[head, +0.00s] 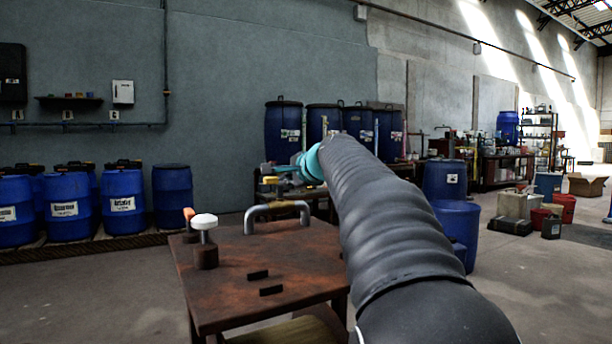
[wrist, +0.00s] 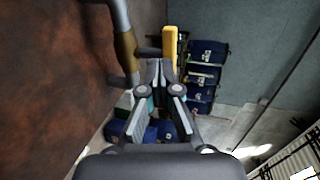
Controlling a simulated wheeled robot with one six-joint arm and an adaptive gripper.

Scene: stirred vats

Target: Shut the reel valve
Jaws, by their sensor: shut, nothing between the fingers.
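A bent grey pipe (head: 262,211) rises from the rusty table top in the head view. It carries a brass-coloured section (wrist: 127,46) in the wrist view, with a dark stem leading to a yellow lever (wrist: 169,41). The lever lies roughly along the pipe there. This looks like the valve; I see no label naming it. My gripper (wrist: 158,66) is shut and empty, its fingertips just below the lever in the wrist picture. I cannot tell whether they touch it. In the head view my arm partly hides the gripper.
The rusty table (head: 235,262) also bears a white-topped knob (head: 204,222), an orange-tipped handle (head: 189,214) and two dark blocks. Blue drums (head: 123,196) stand along the wall at left and more behind the table.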

